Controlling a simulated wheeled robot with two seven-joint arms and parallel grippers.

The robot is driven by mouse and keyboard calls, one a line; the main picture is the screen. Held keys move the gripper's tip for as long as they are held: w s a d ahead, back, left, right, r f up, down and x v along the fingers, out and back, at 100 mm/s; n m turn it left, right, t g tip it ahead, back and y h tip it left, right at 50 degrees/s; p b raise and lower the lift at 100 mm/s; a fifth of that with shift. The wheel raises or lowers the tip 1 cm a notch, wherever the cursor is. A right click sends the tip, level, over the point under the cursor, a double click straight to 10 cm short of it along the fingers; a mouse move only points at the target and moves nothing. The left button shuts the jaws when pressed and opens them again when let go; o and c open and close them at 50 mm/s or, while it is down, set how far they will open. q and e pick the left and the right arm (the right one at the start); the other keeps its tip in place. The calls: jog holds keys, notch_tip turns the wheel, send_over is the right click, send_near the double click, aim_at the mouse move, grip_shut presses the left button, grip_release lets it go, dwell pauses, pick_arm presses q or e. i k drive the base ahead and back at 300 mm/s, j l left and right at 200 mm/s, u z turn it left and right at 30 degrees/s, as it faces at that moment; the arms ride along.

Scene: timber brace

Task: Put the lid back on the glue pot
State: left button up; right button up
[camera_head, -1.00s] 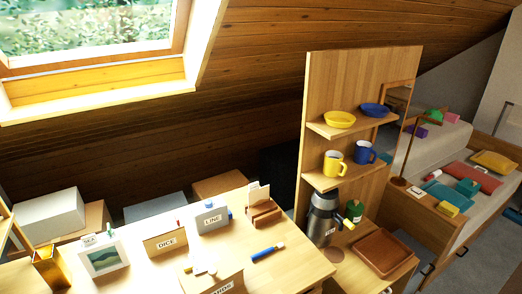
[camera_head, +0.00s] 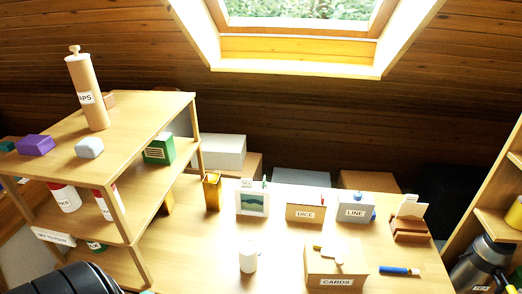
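I see nothing clearly marked as the glue pot. A small white cylinder (camera_head: 248,261) stands upright on the table, left of the CARDS box; I cannot tell whether it is the pot or whether its top is open. Two red and white cans (camera_head: 66,198) stand on the middle shelf at left, partly hidden by a post. A small pale piece (camera_head: 340,255) and a thin yellow stick lie on the CARDS box (camera_head: 336,271); I cannot tell whether the pale piece is a lid. Neither gripper shows.
A blue marker (camera_head: 399,270) lies at right. A wooden shelf unit (camera_head: 125,125) stands at left, a flask (camera_head: 480,266) at far right. Bare table surrounds the white cylinder.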

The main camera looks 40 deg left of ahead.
aim_at(247, 248)
jog(key=u, duration=1.25)
jog(key=i+l+u, duration=0.25)
jog(key=l, duration=0.15)
jog(key=l+u, duration=0.2)
jog(key=l, duration=0.2)
jog(key=i+l+u, duration=0.25)
jog(key=l, duration=0.2)
jog(key=k+j, duration=0.05)
jog(key=k, duration=0.05)
